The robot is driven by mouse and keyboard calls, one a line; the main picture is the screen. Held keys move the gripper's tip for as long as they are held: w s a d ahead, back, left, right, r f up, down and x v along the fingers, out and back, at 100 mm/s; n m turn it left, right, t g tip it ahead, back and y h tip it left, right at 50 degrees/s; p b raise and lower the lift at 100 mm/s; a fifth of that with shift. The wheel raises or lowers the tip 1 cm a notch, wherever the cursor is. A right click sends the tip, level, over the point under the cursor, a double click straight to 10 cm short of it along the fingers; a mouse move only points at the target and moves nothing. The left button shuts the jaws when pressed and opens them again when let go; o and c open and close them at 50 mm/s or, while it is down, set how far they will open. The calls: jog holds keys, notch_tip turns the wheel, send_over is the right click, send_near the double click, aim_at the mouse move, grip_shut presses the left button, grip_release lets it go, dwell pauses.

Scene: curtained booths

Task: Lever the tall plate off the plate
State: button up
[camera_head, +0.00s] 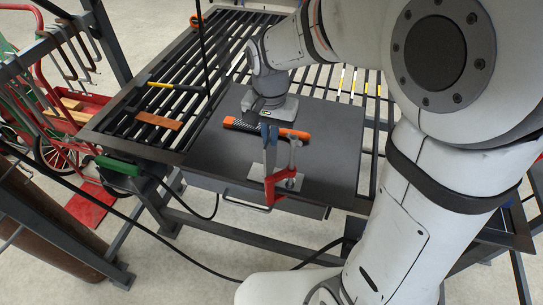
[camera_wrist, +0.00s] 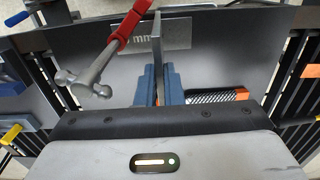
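The tall plate (camera_wrist: 157,40) is a thin grey upright sheet, seen nearly edge-on in the wrist view. In the head view it stands upright (camera_head: 270,155) near the front of the dark table panel. The flat plate (camera_wrist: 180,33) is light grey and lies under its foot; it also shows in the head view (camera_head: 290,181). My gripper (camera_wrist: 158,84) has its blue fingers on both sides of the tall plate, apparently touching it.
A brown bar (camera_head: 158,121) and a yellow-handled tool (camera_head: 172,86) lie on the slats at left. Black cables hang by the table's front edge.

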grip_shut()
jog(key=shift+r, duration=0.1)
jog(key=shift+w+a, duration=0.15)
jog(key=shift+a, duration=0.1)
jog(key=shift+w+a+f+g+h+p, duration=0.15)
jog(key=shift+w+a+g+h+p, duration=0.1)
jog(key=shift+a+h+p, duration=0.4)
jog(key=shift+w+a+f+g+h+p, duration=0.2)
jog(key=shift+a+h+p, duration=0.25)
jog(key=shift+a+p, duration=0.35)
dwell(1.6)
jog(key=shift+d+r, duration=0.1)
jog(key=shift+d, duration=0.1)
jog(key=shift+s+d+r+t+y+b, duration=0.1)
jog(key=shift+s+d+t+y+b, duration=0.2)
jog(key=shift+d+y+b, duration=0.35)
jog(key=shift+s+d+t+y+b, duration=0.15)
jog(key=shift+s+d+y+b, duration=0.1)
jog(key=shift+d+y+b, duration=0.45)
jog(key=shift+d+h, duration=0.15)
jog(key=shift+h, duration=0.1)
jog(key=shift+r, duration=0.1)
